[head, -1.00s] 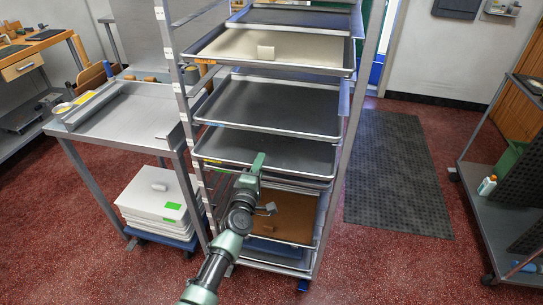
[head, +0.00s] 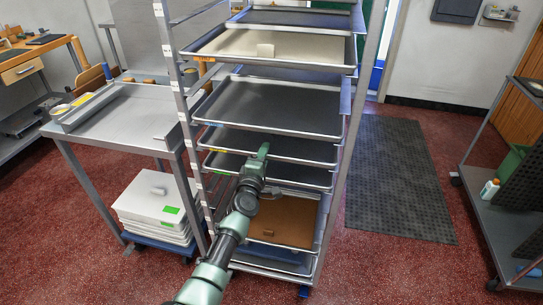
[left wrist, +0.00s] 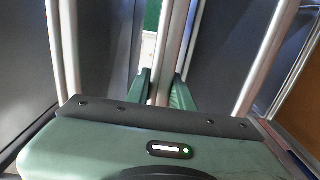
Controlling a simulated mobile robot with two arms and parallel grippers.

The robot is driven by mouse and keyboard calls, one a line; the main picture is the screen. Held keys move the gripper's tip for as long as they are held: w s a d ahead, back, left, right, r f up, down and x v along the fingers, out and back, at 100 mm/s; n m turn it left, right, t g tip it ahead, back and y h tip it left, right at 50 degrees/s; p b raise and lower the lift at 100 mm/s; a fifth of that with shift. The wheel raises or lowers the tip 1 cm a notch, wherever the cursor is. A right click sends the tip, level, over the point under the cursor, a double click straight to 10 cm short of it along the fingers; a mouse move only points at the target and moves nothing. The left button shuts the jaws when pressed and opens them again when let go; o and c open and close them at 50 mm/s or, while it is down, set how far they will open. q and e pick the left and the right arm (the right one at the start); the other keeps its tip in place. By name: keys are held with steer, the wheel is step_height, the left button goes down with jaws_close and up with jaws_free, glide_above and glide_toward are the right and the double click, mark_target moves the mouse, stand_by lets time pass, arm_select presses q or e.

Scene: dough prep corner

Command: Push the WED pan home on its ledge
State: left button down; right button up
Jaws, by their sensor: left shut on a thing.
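The tall metal rack (head: 169,73) holds several pans, one above another. The lettering on their tags is too small to read. The pan with a yellow tag (head: 297,150), below the blue-tagged one, appears to be the WED pan; it is dark inside with a pale metal rim. My left gripper (head: 262,152) is at the middle of its front rim, shut on it. In the left wrist view, the fingers (left wrist: 160,88) stand on both sides of the metal rim (left wrist: 163,55). I cannot tell how deep the pan sits. My right gripper is out of view.
The blue-tagged pan (head: 270,103) is directly above, and a brown-lined pan (head: 290,215) is lower down. A steel table (head: 120,118) with stacked white boxes (head: 155,205) below stands left. A dark mat (head: 395,175) and a grey cart (head: 490,215) are right.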

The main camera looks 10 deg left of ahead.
arm_select(q)
steer(key=c, duration=1.1)
jaws_free()
steer(key=shift+c, duration=0.2)
steer(key=shift+f, duration=0.15)
steer(key=s+p, duration=0.3)
steer(key=s, duration=0.5)
steer(key=shift+a+r+p, duration=0.15)
steer(key=shift+r+p, duration=0.05)
steer(key=shift+p, duration=0.1)
steer(key=shift+f, duration=0.15)
